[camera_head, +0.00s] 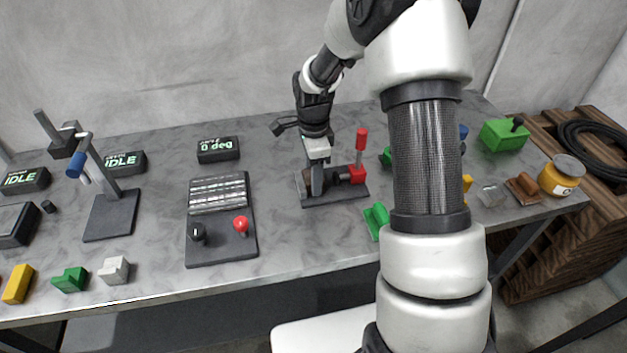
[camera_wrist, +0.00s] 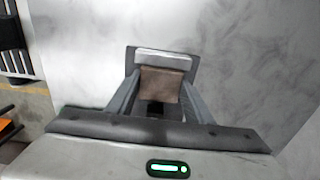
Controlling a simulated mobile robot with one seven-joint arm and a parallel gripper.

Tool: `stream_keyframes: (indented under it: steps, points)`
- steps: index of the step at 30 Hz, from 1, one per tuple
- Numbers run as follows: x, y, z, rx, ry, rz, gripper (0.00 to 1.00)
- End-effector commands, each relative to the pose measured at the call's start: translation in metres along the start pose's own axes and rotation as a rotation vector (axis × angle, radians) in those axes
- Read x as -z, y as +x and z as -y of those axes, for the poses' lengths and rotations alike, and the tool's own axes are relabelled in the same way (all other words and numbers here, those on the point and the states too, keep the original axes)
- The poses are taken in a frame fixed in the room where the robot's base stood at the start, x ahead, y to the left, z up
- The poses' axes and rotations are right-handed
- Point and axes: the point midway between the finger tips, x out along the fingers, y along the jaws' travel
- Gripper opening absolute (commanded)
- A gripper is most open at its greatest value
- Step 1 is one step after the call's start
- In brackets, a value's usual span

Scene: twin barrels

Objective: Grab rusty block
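My gripper (camera_head: 316,182) points down at the black-based fixture (camera_head: 335,198) with the red lever in the middle of the table. In the wrist view, the two grey fingers (camera_wrist: 158,92) stand apart, with a dull brown, rust-coloured block (camera_wrist: 161,84) between them. The block fills most of the gap, and a pale strip lies along its far edge. I cannot tell whether the fingers press on it. In the head view that spot is small and partly hidden. Another brown block (camera_head: 523,187) lies at the table's right end, well away from my gripper.
A red lever (camera_head: 361,140) stands close right of my gripper. A dark panel (camera_head: 222,245) with black and red knobs lies to the left. Green (camera_head: 376,218), grey and yellow blocks lie along the front. A yellow jar (camera_head: 561,175) stands far right. My arm hides part of the table.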

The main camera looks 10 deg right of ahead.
Motion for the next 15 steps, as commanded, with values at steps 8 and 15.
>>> stream_keyframes:
  steps: [8, 15]
  points:
    - [0.000, -0.001, 0.001, 0.002, 0.000, 0.000, 0.04]
    - [0.000, -0.023, 0.002, 0.006, -0.001, -0.001, 0.04]
